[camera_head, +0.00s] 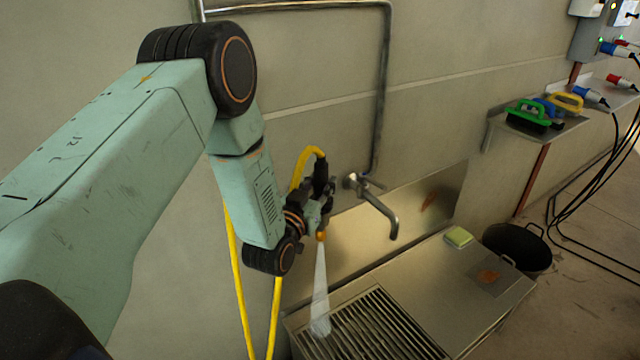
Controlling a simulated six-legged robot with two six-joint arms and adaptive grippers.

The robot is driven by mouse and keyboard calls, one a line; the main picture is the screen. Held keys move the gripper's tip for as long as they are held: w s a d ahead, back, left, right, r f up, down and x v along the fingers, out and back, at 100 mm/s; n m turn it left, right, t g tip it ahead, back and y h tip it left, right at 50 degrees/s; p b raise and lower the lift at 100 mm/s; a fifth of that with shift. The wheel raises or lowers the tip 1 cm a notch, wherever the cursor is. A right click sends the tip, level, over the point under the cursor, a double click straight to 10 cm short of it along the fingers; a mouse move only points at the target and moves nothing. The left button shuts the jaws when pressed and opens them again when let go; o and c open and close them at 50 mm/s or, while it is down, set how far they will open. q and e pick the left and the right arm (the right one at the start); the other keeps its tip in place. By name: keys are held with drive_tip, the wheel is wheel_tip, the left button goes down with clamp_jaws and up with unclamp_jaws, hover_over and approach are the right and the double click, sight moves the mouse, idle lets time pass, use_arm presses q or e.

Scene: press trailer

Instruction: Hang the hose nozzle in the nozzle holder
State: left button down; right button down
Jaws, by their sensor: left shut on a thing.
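My left gripper (326,203) is shut on the hose nozzle (320,178), a dark piece with an orange tip pointing down. The nozzle is held in the air against the wall side, left of the tap. A pale, translucent cone like a water spray (320,295) runs from the tip down to the sink grate. The yellow hose (308,156) loops over from the nozzle's top and hangs behind my left arm. The gripper's fingers are small and partly hidden by my wrist. I cannot make out the nozzle holder. My right gripper is not in view.
A steel sink with a slatted grate (368,325) and a wall tap (384,215) stands below. A yellow-green sponge (458,237) lies on its counter. A black bucket (517,248) stands right. A wall shelf (540,130) holds brushes. Cables (590,190) hang at far right.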

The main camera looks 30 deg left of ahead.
use_arm(q)
drive_tip(key=shift+f+b, duration=0.3)
drive_tip(key=shift+f, duration=0.2)
drive_tip(key=c, duration=1.1)
unclamp_jaws()
drive_tip(key=shift+o, duration=0.9)
drive_tip(key=shift+s, duration=0.1)
drive_tip(key=s, duration=1.1)
drive_tip(key=shift+s+d, duration=0.35)
drive_tip(key=shift+d, duration=0.05)
